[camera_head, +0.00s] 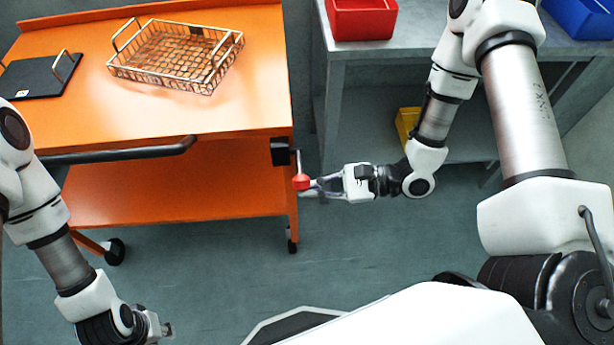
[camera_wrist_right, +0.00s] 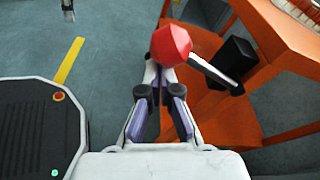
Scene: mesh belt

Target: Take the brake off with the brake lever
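The brake lever is a thin rod (camera_head: 298,162) with a red knob (camera_head: 301,181), on a black block (camera_head: 280,151) at the orange cart's right front corner. In the right wrist view the red knob (camera_wrist_right: 171,45) covers my right fingertips, and the rod (camera_wrist_right: 213,74) runs right to the black block (camera_wrist_right: 236,60). My right gripper (camera_head: 311,188) is at the knob from the right; its fingers draw close together there, but whether they grip it is hidden. My left gripper (camera_head: 167,330) is low at the bottom left, away from the cart; its opening is unclear.
The orange cart (camera_head: 200,117) carries a wire mesh basket (camera_head: 112,66) and a black tray (camera_head: 38,80) with a handle. A black push bar (camera_head: 120,153) juts along its front. A grey bench (camera_head: 425,55) with a red bin (camera_head: 362,20) and a blue bin (camera_head: 582,18) stands right.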

